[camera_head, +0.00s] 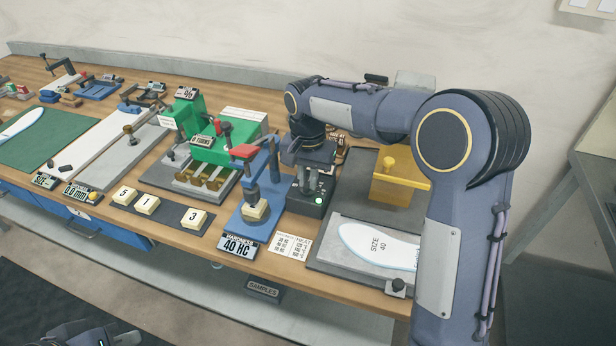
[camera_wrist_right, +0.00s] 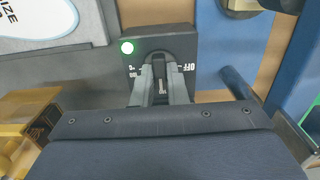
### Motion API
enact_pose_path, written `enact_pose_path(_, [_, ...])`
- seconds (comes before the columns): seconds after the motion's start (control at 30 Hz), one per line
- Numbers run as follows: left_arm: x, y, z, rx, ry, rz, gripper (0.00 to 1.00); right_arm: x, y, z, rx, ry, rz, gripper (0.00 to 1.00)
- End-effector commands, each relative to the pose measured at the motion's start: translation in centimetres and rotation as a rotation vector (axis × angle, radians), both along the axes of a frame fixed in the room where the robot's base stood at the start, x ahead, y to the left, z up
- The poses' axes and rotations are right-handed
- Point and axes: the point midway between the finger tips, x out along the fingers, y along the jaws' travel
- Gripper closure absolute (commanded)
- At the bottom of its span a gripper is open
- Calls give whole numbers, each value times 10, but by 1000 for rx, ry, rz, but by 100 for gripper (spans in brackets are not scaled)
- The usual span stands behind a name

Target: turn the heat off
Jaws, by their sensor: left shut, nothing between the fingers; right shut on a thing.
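The heat control is a dark box (camera_head: 307,198) on the bench, right of the blue press. A green lamp (camera_wrist_right: 127,47) is lit on it. Its face in the right wrist view (camera_wrist_right: 185,45) carries an "OFF" label (camera_wrist_right: 182,67) beside the switch. My right gripper (camera_head: 311,172) points down over the box. In the wrist view its fingers (camera_wrist_right: 162,75) are shut on the switch, which they mostly hide. My left gripper (camera_head: 90,336) is partly seen at the bottom left edge, shut and empty, away from the bench.
The blue press (camera_head: 262,205) stands close on the left. A yellow block (camera_head: 390,185) and a grey plate (camera_head: 328,250) with a white insole (camera_head: 375,243) lie to the right. A paper heat chart (camera_head: 291,245) lies in front. Number tiles (camera_head: 148,205) sit further left.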

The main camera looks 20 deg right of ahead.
Motion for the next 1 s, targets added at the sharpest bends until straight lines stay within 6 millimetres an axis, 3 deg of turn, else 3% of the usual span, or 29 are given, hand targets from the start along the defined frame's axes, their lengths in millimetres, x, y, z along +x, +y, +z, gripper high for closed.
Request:
enact_pose_path(0.47, [0,0,9,0,0,0,100,0,0,2,0,0,131,100])
enact_pose_path(1.0, [0,0,32,0,0,0,100,0,0,2,1,1,622,100])
